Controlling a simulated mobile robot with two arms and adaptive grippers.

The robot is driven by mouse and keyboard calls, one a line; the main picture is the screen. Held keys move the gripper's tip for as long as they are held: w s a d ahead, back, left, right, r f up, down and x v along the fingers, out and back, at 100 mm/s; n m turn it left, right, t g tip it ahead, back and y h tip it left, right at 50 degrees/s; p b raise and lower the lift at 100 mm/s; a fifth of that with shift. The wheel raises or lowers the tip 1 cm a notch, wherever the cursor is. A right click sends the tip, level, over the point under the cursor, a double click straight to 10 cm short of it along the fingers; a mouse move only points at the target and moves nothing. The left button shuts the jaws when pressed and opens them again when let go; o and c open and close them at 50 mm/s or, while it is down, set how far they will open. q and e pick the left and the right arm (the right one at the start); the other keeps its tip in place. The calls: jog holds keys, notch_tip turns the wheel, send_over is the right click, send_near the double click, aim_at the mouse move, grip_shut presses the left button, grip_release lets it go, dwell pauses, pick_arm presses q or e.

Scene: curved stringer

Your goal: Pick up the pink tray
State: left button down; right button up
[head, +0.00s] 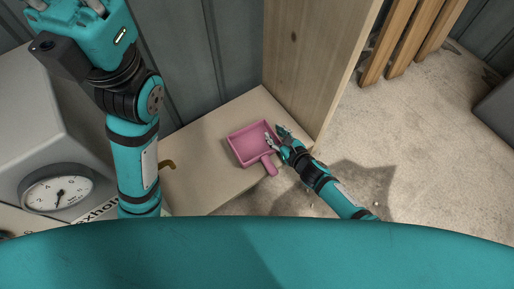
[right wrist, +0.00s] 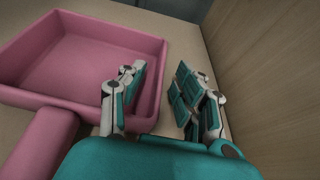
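The pink tray (head: 248,147) is a shallow square pan with a short handle (head: 269,165). It lies on a light wooden shelf surface in the head view, handle towards the lower right. In the right wrist view the tray (right wrist: 75,60) fills the left side. My right gripper (head: 275,132) is at the tray's right side and is open. In the right wrist view its fingers (right wrist: 157,92) are apart, one over the tray's inside and one outside, with the right wall's near end between them. I cannot tell whether they touch it. My left gripper (head: 65,8) is high at the upper left, its fingertips cut off by the frame.
A wooden panel (head: 310,70) stands upright close to the right of the tray. A grey machine with a dial (head: 57,194) is at the left. A brass-coloured hook (head: 167,165) sits left of the tray.

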jog(key=shift+c, duration=0.2)
grip_shut()
